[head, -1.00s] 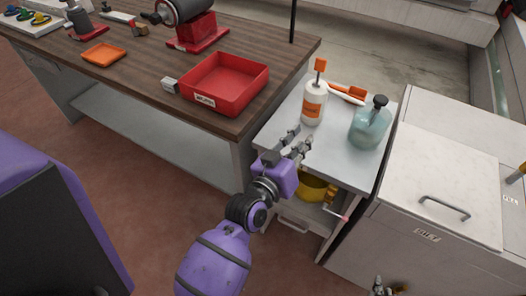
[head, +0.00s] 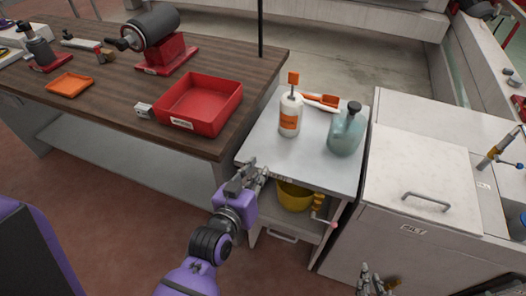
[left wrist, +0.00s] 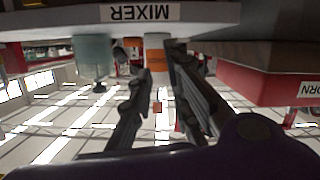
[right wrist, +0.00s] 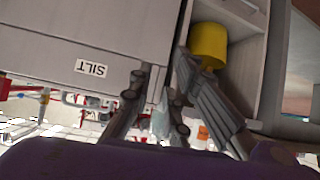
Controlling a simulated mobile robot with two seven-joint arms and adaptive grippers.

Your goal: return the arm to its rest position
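My left gripper (head: 252,176) is by the front left edge of the small metal table (head: 262,150), low near its top. Its fingers are apart with nothing between them; they also show apart in the left wrist view (left wrist: 155,90). My right gripper (head: 374,284) shows at the bottom of the head view, in front of the cabinet marked SILT. In the right wrist view its fingers (right wrist: 158,85) are apart and empty. The white bottle with an orange label (head: 289,118) stands upright on the small table, clear of both grippers.
A teal jug (head: 345,133) and an orange-and-white brush (head: 320,101) are on the small table. A yellow bucket (head: 292,196) sits on its shelf. The wooden bench (head: 110,115) holds a red tray (head: 200,103). The SILT cabinet (head: 405,185) stands at right.

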